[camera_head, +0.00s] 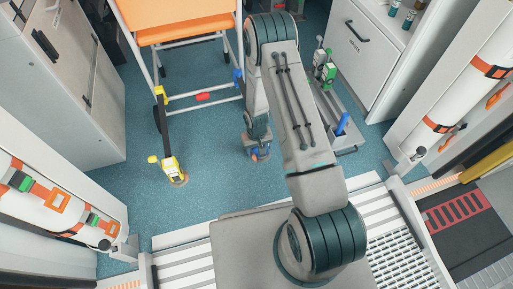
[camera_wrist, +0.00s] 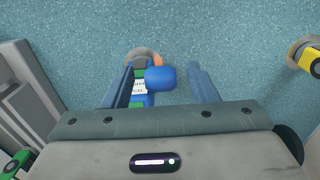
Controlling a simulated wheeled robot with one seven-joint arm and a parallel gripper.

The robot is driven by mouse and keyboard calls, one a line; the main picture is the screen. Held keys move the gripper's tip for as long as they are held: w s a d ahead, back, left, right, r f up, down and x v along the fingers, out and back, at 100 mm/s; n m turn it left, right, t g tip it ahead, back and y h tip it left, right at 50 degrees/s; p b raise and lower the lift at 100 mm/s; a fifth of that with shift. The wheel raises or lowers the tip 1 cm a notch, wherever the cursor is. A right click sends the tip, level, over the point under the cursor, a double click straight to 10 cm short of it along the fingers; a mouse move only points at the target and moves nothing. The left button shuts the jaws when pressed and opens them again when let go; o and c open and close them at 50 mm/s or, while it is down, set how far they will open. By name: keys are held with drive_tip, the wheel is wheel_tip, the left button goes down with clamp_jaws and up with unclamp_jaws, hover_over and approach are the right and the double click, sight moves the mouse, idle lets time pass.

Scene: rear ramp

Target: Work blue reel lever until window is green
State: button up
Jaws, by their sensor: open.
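The blue reel lever (camera_wrist: 160,79) has a rounded blue knob, which shows between my gripper's fingers in the wrist view. My gripper (camera_wrist: 161,67) is open, its left finger close beside the knob and its right finger with a clear gap. Whether the left finger touches the knob I cannot tell. The blue reel body (camera_wrist: 137,101) lies partly behind the left finger, with a white label and a dark part above it. A small green patch shows by the label; whether it is the window I cannot tell. In the head view the blue reel (camera_head: 259,154) sits on the floor under my gripper.
A yellow reel (camera_head: 172,170) with its lever stands on the floor to the left. An orange stretcher (camera_head: 185,33) stands behind. A grey floor rail (camera_head: 338,130) with green and blue levers lies to the right. Cabinets and strapped white cylinders flank both sides.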

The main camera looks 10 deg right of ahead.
wheel_tip(320, 180, up, 13)
drive_tip(key=p, duration=0.5)
drive_tip(key=shift+r, duration=0.2)
